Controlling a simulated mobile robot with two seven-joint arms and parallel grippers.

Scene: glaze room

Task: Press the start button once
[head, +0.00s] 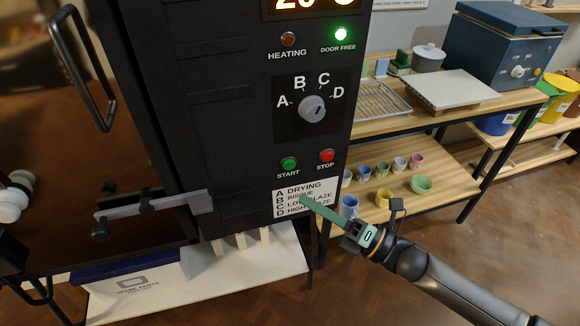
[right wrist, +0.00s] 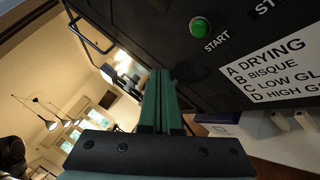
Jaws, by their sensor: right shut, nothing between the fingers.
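The green start button (head: 289,163) sits on the dark kiln panel above the word START. It also shows in the right wrist view (right wrist: 200,28), up and to the right of my fingertips. The red stop button (head: 327,156) is to its right. My right gripper (head: 303,200) is shut and empty, with its green fingers in front of the white label below the start button. In the right wrist view its fingers (right wrist: 160,75) lie together, apart from the button. My left gripper is not clearly seen; a white rounded part shows at the left edge of the head view.
A dial (head: 312,108) marked A to D is above the buttons. The green DOOR FREE lamp (head: 341,34) is lit; the HEATING lamp (head: 288,39) looks unlit. A latch bar (head: 155,204) sticks out at left. A wooden shelf (head: 440,200) with several cups stands at right.

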